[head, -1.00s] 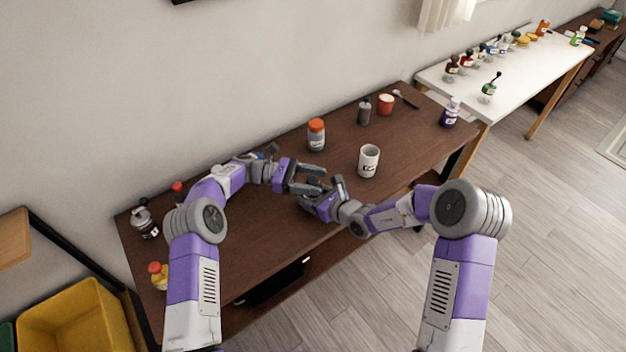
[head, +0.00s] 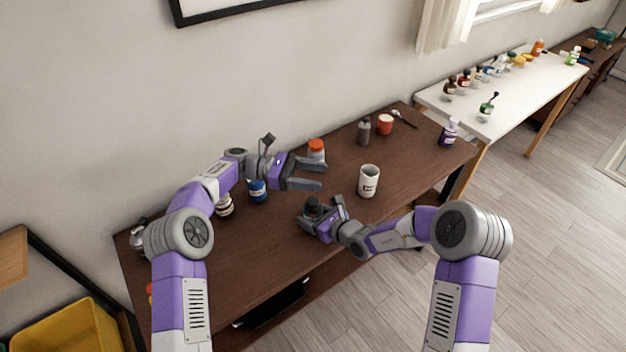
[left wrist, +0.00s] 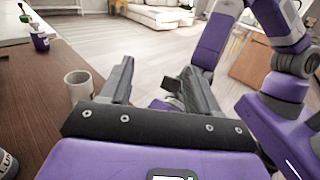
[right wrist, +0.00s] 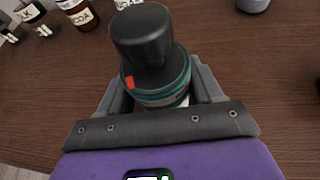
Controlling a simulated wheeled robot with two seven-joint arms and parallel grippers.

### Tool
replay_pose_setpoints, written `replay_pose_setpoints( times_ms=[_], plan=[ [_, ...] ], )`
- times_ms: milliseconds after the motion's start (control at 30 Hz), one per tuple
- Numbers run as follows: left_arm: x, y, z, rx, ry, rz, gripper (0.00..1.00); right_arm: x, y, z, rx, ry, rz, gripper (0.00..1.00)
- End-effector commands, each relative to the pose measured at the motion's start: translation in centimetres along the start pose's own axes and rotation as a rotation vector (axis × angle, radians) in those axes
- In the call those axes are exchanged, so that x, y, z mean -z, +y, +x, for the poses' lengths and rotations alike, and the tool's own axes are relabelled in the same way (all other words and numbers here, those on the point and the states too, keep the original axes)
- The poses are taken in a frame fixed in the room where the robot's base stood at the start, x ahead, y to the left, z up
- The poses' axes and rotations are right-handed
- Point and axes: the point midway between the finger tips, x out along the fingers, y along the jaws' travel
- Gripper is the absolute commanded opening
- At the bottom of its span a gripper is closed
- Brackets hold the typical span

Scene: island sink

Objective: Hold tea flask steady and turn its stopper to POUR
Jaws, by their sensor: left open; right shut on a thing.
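The tea flask (right wrist: 165,90) stands between the fingers of my right gripper (right wrist: 158,98) in the right wrist view. It has a black stopper (right wrist: 142,40), a teal-edged collar and a red mark at the collar's front left. No POUR lettering is readable. In the head view my right gripper (head: 322,212) is shut on the flask, whose dark stopper (head: 313,205) shows near the table's front edge. My left gripper (head: 324,174) is open and empty, above and behind the flask, apart from it. Its open fingers also show in the left wrist view (left wrist: 158,80).
A white mug (head: 369,181) stands right of the flask. An orange-lidded jar (head: 316,150) is behind the left gripper. A blue jar (head: 258,191) and a dark labelled jar (head: 224,206) stand to the left. The table front left of the flask is clear.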

Motion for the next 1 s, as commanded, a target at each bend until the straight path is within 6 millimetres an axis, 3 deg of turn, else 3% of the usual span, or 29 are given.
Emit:
replay_pose_setpoints(
  times_ms=[467, 767, 1000],
  plan=[
    [0.2, -0.5, -0.7, -0.086, -0.096, 0.036, 0.62, 0.0, 0.0, 0.0, 0.001, 0.000, 0.000, 0.31],
    [1.8, -1.9, -2.8, -0.378, -0.223, 0.087, 0.62, 0.0, 0.0, 0.0, 0.001, 0.000, 0.000, 0.31],
    [4.9, -4.2, -5.0, -0.652, -0.195, 0.076, 0.62, 0.0, 0.0, 0.0, 0.001, 0.000, 0.000, 0.31]
  ],
)
